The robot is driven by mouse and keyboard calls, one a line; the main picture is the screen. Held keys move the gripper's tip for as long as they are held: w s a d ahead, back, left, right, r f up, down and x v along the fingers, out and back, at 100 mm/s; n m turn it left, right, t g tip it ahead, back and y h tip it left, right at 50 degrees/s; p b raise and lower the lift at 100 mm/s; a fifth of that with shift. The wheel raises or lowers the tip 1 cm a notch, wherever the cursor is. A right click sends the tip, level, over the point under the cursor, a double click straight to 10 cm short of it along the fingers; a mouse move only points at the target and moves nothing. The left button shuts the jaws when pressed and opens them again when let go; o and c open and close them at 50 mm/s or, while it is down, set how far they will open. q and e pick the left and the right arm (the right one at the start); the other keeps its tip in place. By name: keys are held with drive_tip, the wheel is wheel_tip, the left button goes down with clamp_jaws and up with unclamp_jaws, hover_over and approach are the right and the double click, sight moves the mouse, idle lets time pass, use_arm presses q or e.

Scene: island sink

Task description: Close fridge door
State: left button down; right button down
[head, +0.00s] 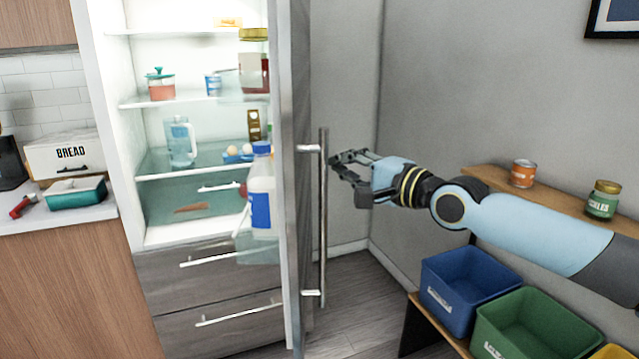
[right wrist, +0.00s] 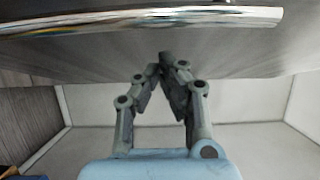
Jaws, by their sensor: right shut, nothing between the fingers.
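The fridge door (head: 297,130) stands open, seen nearly edge-on in the head view, with the lit shelves showing to its left. A long metal handle (head: 323,220) runs down its outer face; the handle also shows across the top of the right wrist view (right wrist: 140,20). My right gripper (head: 336,168) is just right of the handle, on the door's outer side. In the right wrist view the fingertips (right wrist: 165,68) come together with nothing between them, pointing at the door's face (right wrist: 80,60). I cannot tell whether they touch it. My left gripper is not in view.
A jug (head: 262,195) and a jar (head: 254,65) sit in the door's racks. A wooden shelf (head: 480,178) with a can and a pickle jar runs along the right wall. Blue (head: 465,285) and green (head: 535,325) bins stand below. The floor (head: 365,295) by the door is clear.

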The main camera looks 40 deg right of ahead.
sight(320, 164)
drive_tip(key=shift+w+a, duration=1.45)
drive_tip(key=shift+a, duration=0.25)
